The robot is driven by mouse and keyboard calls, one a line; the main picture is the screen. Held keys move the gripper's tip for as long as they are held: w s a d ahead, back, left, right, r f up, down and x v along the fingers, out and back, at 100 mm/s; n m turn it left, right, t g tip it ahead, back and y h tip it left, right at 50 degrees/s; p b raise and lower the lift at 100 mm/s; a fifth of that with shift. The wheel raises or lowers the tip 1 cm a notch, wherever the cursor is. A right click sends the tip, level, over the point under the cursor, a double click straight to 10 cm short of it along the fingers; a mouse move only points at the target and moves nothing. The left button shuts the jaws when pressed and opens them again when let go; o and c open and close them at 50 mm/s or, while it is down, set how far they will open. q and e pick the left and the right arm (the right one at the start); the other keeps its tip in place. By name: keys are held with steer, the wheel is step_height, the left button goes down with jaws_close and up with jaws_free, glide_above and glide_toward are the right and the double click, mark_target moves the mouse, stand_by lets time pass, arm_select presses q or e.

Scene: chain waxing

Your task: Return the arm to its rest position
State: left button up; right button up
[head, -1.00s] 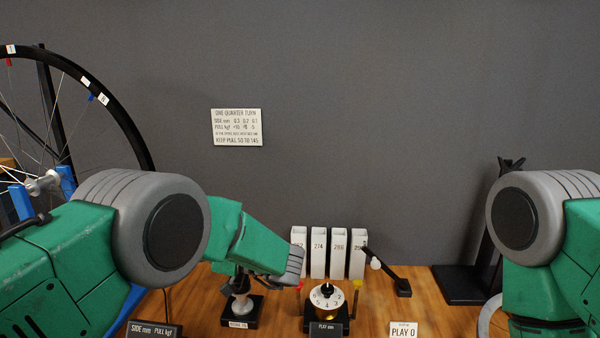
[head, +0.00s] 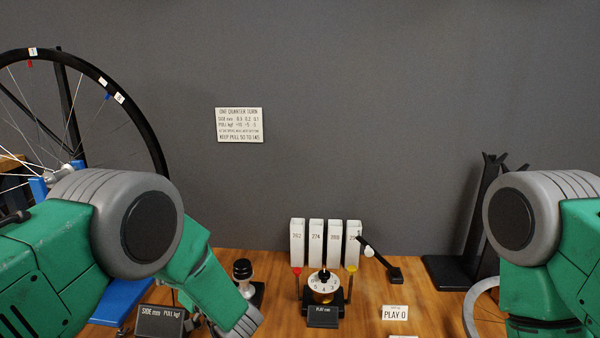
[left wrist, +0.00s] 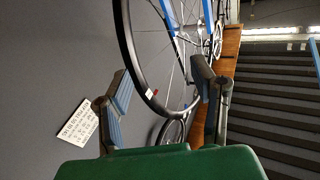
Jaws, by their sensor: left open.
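My left arm (head: 205,285) reaches in from the left, its forearm angled down toward the bottom edge in the head view. The left gripper (left wrist: 160,75) shows in the left wrist view with its two fingers spread wide and nothing held between them. The bike wheel (left wrist: 140,55) appears behind that gap, and I cannot tell how far away it is. My right arm (head: 545,225) is at the right edge of the head view; its gripper is out of frame.
A wheel (head: 150,125) on a blue stand is at left. On the wooden bench (head: 430,310) are a dial gauge (head: 323,286), white numbered boxes (head: 297,242), a black-topped tool (head: 243,270) and a SIDE/PULL display (head: 160,322). A black stand (head: 450,270) is at right. A sign (head: 240,125) hangs on the wall.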

arm_select(q)
steer(key=s+a+f+m+g+h, duration=0.1)
steer(key=s+f+m+h, duration=0.4)
steer(key=s+f, duration=0.4)
steer(key=s+f+m+g+h, duration=0.1)
steer(key=s+f+m+h, duration=0.2)
steer(key=s+f+h, duration=0.6)
steer(key=s+f+g+h, duration=0.1)
steer(key=s+g, duration=0.3)
steer(key=s, duration=0.7)
steer(key=s+d+f+m+g+h+p, duration=0.1)
steer(key=s+f+g, duration=0.2)
steer(key=s, duration=0.9)
steer(key=shift+s+m+g, duration=0.3)
steer(key=shift+g, duration=0.6)
steer(key=shift+w, duration=0.15)
